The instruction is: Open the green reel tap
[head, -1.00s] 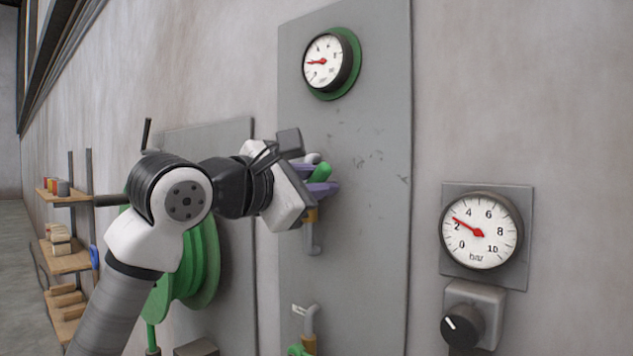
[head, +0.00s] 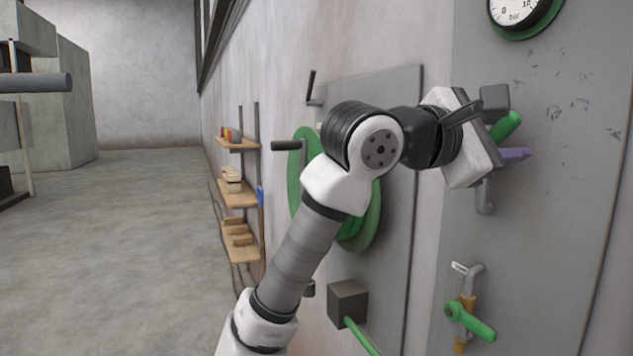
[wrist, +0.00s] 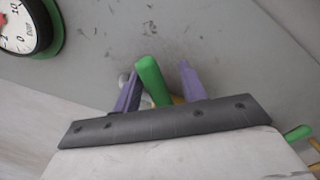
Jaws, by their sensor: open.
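A green tap lever (head: 507,126) on the grey wall panel sits at my gripper (head: 508,142), high at the right of the head view. In the wrist view the green lever (wrist: 152,80) stands between the two purple fingers of my gripper (wrist: 159,83). Gaps show on both sides, so the jaws are open around it and not shut on it. My gripper's body hides most of this tap; its grey bent spout (head: 485,197) shows below. A second green-handled tap (head: 475,322) is lower on the same panel, with a small label too small to read.
A green hose reel (head: 302,185) with a crank is on the panel behind my arm. A gauge (head: 520,10) with a green rim is above the gripper; it also shows in the wrist view (wrist: 22,25). Wooden shelves (head: 238,192) hang farther left. The floor at left is open.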

